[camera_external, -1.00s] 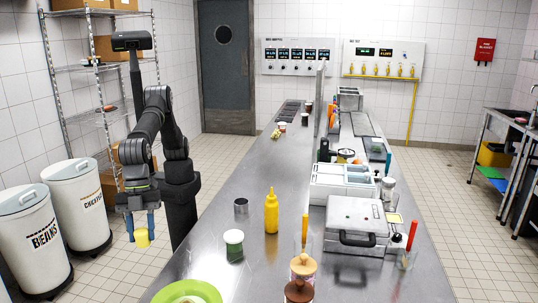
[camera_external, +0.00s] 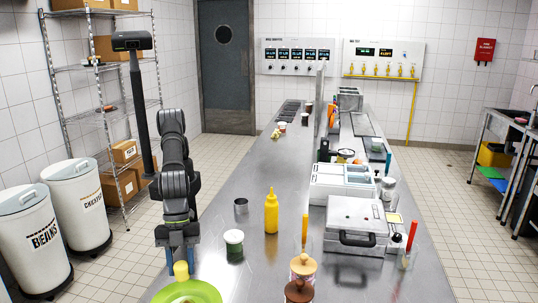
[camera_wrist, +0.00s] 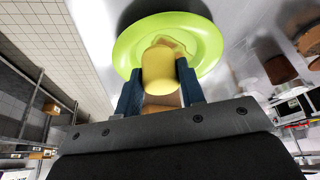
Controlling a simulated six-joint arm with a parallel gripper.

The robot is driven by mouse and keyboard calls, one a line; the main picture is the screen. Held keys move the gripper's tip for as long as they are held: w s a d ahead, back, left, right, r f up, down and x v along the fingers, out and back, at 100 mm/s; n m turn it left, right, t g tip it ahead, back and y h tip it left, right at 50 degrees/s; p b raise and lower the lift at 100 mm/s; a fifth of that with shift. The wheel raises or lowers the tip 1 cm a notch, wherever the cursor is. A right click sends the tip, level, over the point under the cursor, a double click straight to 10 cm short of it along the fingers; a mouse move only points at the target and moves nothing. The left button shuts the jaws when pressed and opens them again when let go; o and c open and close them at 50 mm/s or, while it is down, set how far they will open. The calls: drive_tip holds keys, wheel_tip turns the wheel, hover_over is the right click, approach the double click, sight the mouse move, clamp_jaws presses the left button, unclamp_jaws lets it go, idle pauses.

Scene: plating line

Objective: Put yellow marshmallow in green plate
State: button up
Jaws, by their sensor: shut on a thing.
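The yellow marshmallow (camera_external: 181,270) is a short pale yellow cylinder between the blue fingers of my gripper (camera_external: 181,262). In the wrist view my gripper (camera_wrist: 161,88) is shut on the marshmallow (camera_wrist: 162,68). The green plate (camera_external: 208,292) lies at the near left edge of the table, cut off by the bottom of the external view. In the wrist view the green plate (camera_wrist: 128,50) shows behind the marshmallow. The marshmallow overlaps the plate's far side in the external view; I cannot tell whether it touches the plate.
A white-lidded jar (camera_external: 234,241), a metal cup (camera_external: 241,206) and a yellow squeeze bottle (camera_external: 271,211) stand beyond the plate. Brown-topped containers (camera_external: 303,266) stand to its right. The steel table (camera_external: 262,265) is bare between them.

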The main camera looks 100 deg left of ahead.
sight(182, 273)
drive_tip(key=shift+f, duration=1.65)
drive_tip(key=shift+f, duration=0.15)
drive_tip(key=o, duration=0.6)
drive_tip(key=shift+o, duration=0.2)
drive_tip(key=shift+a+r, duration=0.15)
drive_tip(key=shift+r, duration=0.35)
drive_tip(key=v, duration=1.1)
drive_tip(key=shift+r, duration=0.1)
